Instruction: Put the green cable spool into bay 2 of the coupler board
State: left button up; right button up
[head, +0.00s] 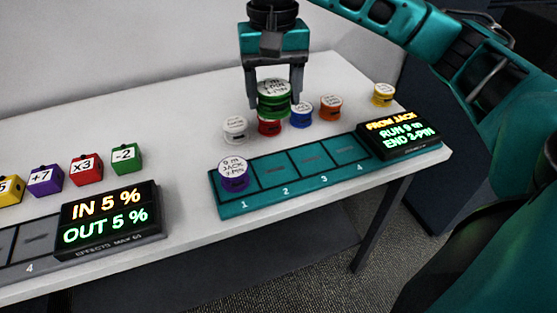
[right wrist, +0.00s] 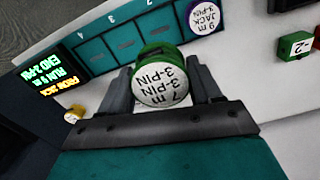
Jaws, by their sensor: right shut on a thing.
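The green cable spool (head: 274,104) has a white top label; in the right wrist view the spool (right wrist: 160,82) reads "7 m 3-PIN 3-PIN". My right gripper (head: 274,98) is shut on it, one finger on each side, above the back part of the table. The teal coupler board (head: 290,197) lies along the table's front edge with bays numbered 1 to 4. A purple spool (head: 234,176) labelled "9 m JACK 3-PIN" sits in bay 1. Bay 2 (head: 280,171) is empty, as are bays 3 and 4. My left gripper is not in view.
White (head: 235,129), red (head: 269,127), blue (head: 301,115), orange (head: 330,107) and yellow (head: 382,95) spools stand behind the board. A display (head: 398,135) reads "FROM JACK RUN 9 m END 2-PIN". Another display (head: 109,220) and several number blocks (head: 86,169) are at the left.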

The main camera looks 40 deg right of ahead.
notch_tip(320, 180, down, 10)
jog(key=shift+f+b, duration=0.15)
jog(key=shift+b, duration=0.75)
jog(key=shift+f, duration=0.5)
notch_tip(320, 180, down, 4)
jog(key=shift+r+b, duration=0.25)
jog(key=shift+b, duration=0.25)
jog(key=shift+f, duration=0.3)
jog(key=o, duration=0.9)
jog(key=shift+f, duration=0.1)
jog(key=shift+c, duration=0.2)
